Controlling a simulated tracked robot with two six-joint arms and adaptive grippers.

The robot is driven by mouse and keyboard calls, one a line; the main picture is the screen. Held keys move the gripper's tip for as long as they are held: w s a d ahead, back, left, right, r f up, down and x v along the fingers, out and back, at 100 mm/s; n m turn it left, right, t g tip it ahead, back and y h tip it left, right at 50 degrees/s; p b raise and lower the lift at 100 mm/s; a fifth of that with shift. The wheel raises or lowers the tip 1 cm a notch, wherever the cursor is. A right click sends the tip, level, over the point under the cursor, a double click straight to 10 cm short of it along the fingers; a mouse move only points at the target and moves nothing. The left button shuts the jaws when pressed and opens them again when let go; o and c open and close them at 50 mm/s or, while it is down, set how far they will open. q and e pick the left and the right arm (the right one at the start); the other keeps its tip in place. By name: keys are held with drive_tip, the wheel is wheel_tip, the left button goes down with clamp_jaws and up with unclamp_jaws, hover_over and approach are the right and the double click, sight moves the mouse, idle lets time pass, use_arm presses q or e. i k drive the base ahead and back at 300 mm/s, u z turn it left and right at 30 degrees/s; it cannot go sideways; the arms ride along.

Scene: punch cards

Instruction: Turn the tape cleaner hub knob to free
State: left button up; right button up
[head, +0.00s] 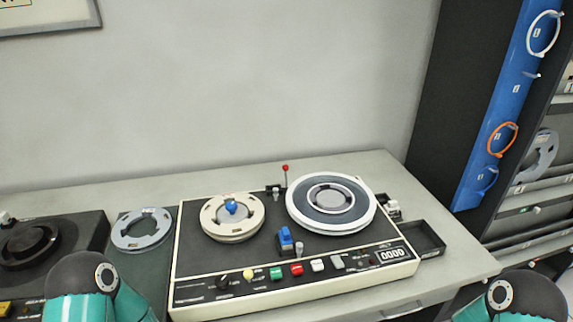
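The tape cleaner (190,268) is a cream-edged machine with a dark top, standing on the grey table in the middle of the head view. A blue hub knob (231,208) sits at the centre of its cream left reel (213,224). The knob is too small to read its setting. A larger white-rimmed reel (297,213) with a dark face sits on the right hub. Only links of my two arms show, at the bottom left and bottom right corners. Both grippers are outside the view, and nothing of mine touches the knob.
A red-tipped lever (285,170) stands behind the reels and a blue block (286,240) between them. Coloured buttons (297,270) line the front panel. A loose grey reel (142,229) lies left of the machine, and an empty dark tray (428,240) lies right.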

sight(230, 207)
drive_tip(key=z, duration=0.75)
drive_tip(key=k, duration=1.4)
drive_tip(key=u, duration=0.85)
drive_tip(key=i, duration=1)
drive_tip(key=z, duration=0.05)
